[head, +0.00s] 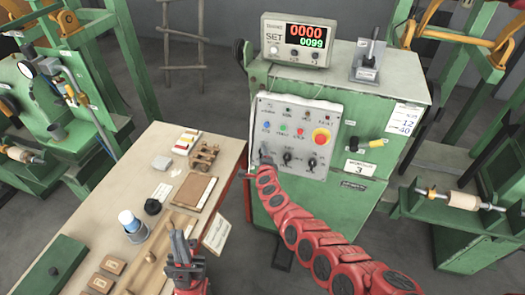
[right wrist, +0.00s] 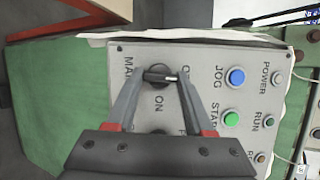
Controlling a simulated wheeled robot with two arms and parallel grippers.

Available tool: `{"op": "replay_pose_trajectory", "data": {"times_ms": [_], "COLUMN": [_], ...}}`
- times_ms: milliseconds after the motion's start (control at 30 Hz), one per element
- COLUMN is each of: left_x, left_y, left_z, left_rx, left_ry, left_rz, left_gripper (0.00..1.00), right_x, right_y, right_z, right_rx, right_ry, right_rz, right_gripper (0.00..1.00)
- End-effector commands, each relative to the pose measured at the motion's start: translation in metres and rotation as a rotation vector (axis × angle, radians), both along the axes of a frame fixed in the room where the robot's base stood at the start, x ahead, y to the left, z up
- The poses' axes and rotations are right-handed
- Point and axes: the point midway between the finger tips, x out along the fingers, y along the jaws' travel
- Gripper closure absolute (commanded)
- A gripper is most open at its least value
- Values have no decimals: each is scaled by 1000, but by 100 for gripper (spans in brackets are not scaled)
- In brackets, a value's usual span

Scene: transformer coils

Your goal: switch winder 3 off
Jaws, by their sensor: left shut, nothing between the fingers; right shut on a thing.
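Winder 3 is the green cabinet (head: 325,215) marked 3, with a grey sloped control panel (head: 335,118). My right gripper (head: 267,162) is at the panel's lower left corner. In the right wrist view its fingers are shut on the black main switch knob (right wrist: 157,73). The knob's white mark points right in that view, towards a label partly hidden by a finger; the letter O shows. The ON label (right wrist: 159,99) is below the knob there. My left gripper (head: 180,248) is shut and empty over the workbench.
A counter display (head: 297,40) reading 0000 and 0099 stands on the cabinet.

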Motion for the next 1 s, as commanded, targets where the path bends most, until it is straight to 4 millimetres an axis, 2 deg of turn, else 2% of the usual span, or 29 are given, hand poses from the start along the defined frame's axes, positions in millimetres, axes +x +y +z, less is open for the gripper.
{"op": "replay_pose_trajectory", "data": {"times_ms": [200, 733, 767, 900, 1000], "left_x": [0, 0, 0, 0, 0], "left_y": [0, 0, 0, 0, 0], "left_z": [9, 10, 10, 10, 10], "left_rx": [0, 0, 0, 0, 0], "left_ry": [0, 0, 0, 0, 0], "left_rz": [0, 0, 0, 0, 0], "left_gripper": [100, 100, 100, 100, 100], "right_x": [0, 1, 1, 0, 0], "right_y": [1, 1, 1, 1, 1], "right_z": [2, 2, 2, 1, 1], "right_rx": [-56, -73, -73, -72, -72], "right_ry": [16, 21, 21, 22, 22], "right_rz": [24, 31, 31, 31, 31], "right_gripper": [100, 100, 42, 18, 18]}}
